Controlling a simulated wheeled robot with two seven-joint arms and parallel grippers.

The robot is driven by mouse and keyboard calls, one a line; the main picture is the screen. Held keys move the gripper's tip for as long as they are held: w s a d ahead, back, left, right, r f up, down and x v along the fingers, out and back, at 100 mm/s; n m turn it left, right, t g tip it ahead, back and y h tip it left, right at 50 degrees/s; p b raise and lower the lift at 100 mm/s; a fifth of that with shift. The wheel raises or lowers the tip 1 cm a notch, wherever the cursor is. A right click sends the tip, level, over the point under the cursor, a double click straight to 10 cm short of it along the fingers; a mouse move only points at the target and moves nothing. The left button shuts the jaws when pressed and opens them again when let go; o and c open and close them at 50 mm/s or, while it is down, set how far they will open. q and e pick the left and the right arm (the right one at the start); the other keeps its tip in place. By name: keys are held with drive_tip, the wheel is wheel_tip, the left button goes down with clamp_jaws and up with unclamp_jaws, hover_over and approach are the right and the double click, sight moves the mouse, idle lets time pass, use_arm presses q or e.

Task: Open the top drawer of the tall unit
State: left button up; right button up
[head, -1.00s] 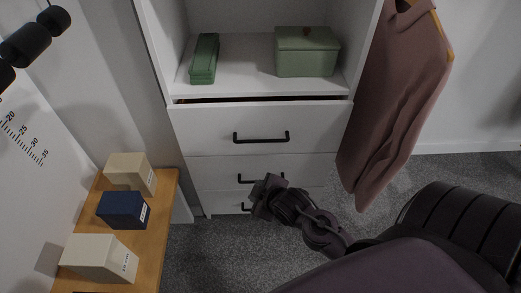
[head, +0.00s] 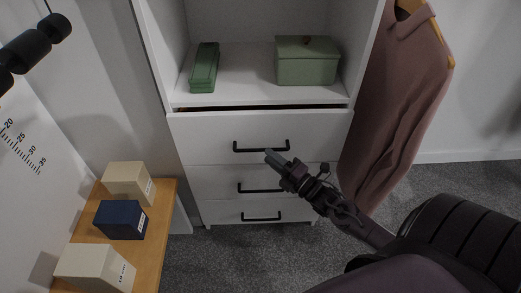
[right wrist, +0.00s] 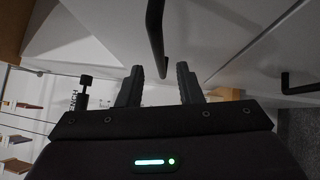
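The tall unit (head: 178,100) is white, with an open shelf above several drawers. Its top drawer (head: 205,133) stands slightly out, with a dark gap along its upper edge. The drawer's black bar handle (head: 261,147) also shows in the right wrist view (right wrist: 155,35), just beyond and between my fingertips. My right gripper (head: 270,156) is just below the handle's middle. In the right wrist view its two fingers (right wrist: 158,80) are apart with nothing between them. I cannot tell whether they touch the handle. My left gripper is not in view.
Lower drawers have similar handles (head: 262,188). A green case (head: 204,68) and a green box (head: 306,62) sit on the shelf. A brown garment (head: 400,90) hangs close on the right. A wooden bench (head: 164,215) with boxes stands at the left. Grey carpet (head: 235,260) lies in front.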

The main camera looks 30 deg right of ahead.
sight(260, 150)
drive_tip(key=x, duration=0.5)
clamp_jaws()
